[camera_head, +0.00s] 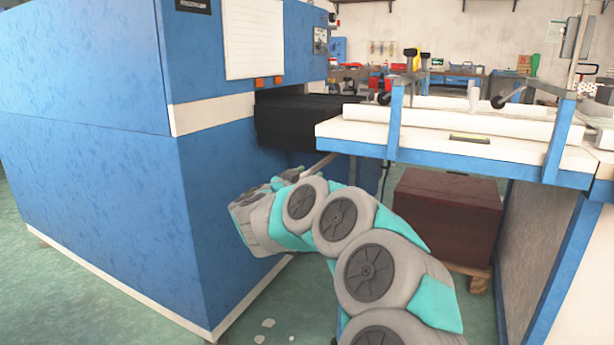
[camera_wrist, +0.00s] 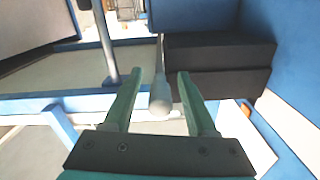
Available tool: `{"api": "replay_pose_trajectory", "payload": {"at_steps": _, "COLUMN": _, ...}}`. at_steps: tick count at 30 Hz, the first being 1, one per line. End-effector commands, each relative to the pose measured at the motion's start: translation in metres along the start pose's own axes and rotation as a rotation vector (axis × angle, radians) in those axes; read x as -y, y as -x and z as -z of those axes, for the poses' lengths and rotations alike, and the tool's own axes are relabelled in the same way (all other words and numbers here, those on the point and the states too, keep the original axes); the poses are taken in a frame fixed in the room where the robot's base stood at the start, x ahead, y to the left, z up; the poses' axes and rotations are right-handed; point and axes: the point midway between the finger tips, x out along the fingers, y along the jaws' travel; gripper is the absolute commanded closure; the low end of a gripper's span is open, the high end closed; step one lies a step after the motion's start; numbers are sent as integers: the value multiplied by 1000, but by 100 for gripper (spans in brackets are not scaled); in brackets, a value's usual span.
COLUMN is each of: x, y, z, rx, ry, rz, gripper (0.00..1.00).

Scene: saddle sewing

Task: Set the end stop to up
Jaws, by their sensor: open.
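In the wrist view, my gripper (camera_wrist: 160,74) is open, with its two green fingers spread apart. A grey lever with a rounded, thicker end (camera_wrist: 160,97) shows between the fingers, with a gap on both sides. It looks like the end stop's handle. Its thin rod runs away toward the machine. In the head view, a thin grey rod (camera_head: 321,165) shows just beyond my wrist, below the table edge. My fingers are mostly hidden there behind my own arm. I cannot tell whether the end stop is up or down.
A large blue machine (camera_head: 90,180) stands at left, with a black block (camera_head: 290,122) at its opening. A white-topped table with a blue frame (camera_head: 460,150) is at right. A dark red box (camera_head: 446,215) on a pallet sits under it.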

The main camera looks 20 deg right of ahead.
Motion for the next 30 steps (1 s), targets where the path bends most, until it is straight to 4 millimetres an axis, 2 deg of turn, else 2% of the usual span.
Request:
{"api": "replay_pose_trajectory", "payload": {"at_steps": 4, "x": 0, "y": 0, "z": 0, "rx": 0, "ry": 0, "rz": 0, "gripper": 44}}
{"api": "replay_pose_trajectory", "payload": {"at_steps": 19, "x": 0, "y": 0, "z": 0, "rx": 0, "ry": 0, "rz": 0, "gripper": 100}}
{"api": "replay_pose_trajectory", "payload": {"at_steps": 30, "x": 0, "y": 0, "z": 0, "rx": 0, "ry": 0, "rz": -1, "gripper": 100}}
